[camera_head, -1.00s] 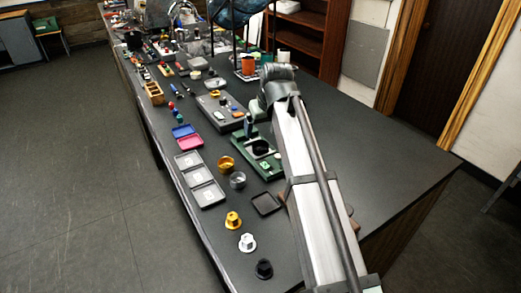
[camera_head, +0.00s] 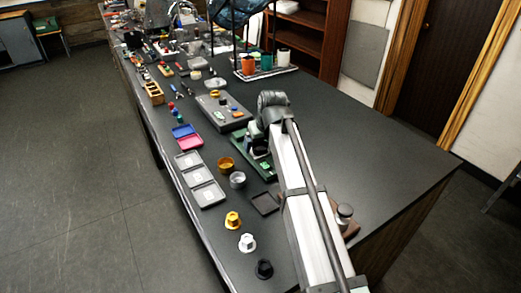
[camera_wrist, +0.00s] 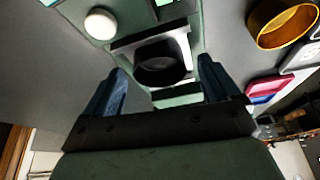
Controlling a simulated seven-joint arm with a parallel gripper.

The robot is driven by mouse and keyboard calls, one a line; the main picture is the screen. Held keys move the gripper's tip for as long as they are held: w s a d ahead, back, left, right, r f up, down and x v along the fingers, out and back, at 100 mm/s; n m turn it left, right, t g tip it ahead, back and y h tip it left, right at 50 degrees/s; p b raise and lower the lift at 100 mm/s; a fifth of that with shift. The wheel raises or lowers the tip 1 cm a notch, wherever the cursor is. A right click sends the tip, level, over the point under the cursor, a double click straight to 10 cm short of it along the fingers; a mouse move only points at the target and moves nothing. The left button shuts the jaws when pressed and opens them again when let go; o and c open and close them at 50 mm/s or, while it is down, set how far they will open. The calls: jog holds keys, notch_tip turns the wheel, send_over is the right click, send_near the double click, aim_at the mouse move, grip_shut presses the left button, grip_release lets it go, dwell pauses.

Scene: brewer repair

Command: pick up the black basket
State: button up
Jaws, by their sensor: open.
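The black basket (camera_wrist: 160,62) is a dark round cup seated in a pale bracket on the green brewer base (camera_wrist: 205,20) in the wrist view. My gripper (camera_wrist: 161,66) is open, its two blue fingers apart on the left and right of the basket in the picture. I cannot tell whether they reach down beside it or are still above it. The basket's near side is partly dark and hard to make out. In the head view my arm covers most of the green base (camera_head: 268,167), and the basket is not clear there.
A gold cup (camera_head: 226,163) and a grey cup (camera_head: 238,180) stand left of the base. A black square tray (camera_head: 265,203) lies in front. Grey trays (camera_head: 202,174) and gold, white and black hexagonal pieces (camera_head: 264,269) line the left edge. The table's right side is mostly clear.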

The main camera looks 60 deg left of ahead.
jog(key=c, duration=1.2)
